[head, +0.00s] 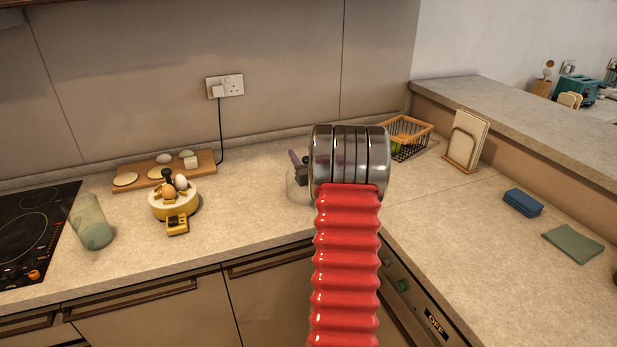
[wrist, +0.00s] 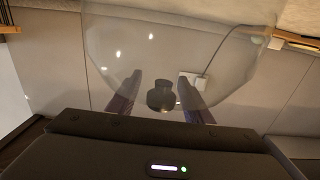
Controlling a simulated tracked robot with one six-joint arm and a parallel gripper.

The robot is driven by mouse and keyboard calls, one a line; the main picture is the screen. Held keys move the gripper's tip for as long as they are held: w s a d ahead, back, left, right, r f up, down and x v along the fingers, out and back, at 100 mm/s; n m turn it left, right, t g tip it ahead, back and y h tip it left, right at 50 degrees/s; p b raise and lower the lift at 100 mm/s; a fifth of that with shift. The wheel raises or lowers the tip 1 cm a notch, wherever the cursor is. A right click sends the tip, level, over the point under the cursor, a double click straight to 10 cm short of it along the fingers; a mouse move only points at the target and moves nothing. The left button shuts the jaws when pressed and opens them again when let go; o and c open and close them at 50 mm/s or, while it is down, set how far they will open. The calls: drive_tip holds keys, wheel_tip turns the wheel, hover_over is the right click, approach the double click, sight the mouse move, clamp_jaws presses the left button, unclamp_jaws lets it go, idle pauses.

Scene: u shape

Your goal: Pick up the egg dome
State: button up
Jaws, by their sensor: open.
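The egg dome (wrist: 225,60) is a clear, see-through cover with a black knob (wrist: 161,95). It fills the upper middle of the wrist view. In the head view the dome (head: 294,190) shows on the counter, partly hidden behind my arm. My gripper (wrist: 160,98) is open, with one purple finger on each side of the knob and visible gaps between. In the head view my gripper (head: 297,160) shows only in part, at the dome's top. Whether the fingers touch the dome is unclear.
An egg cooker (head: 175,212) holding eggs stands to the left, before a wooden board (head: 205,163). A wire basket (head: 409,137) and board rack (head: 466,140) stand behind right.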

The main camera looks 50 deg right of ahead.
clamp_jaws()
idle(0.4)
drive_tip(key=shift+r, duration=0.1)
wheel_tip(320, 180, up, 18)
idle(0.7)
drive_tip(key=shift+d, duration=0.1)
idle(0.4)
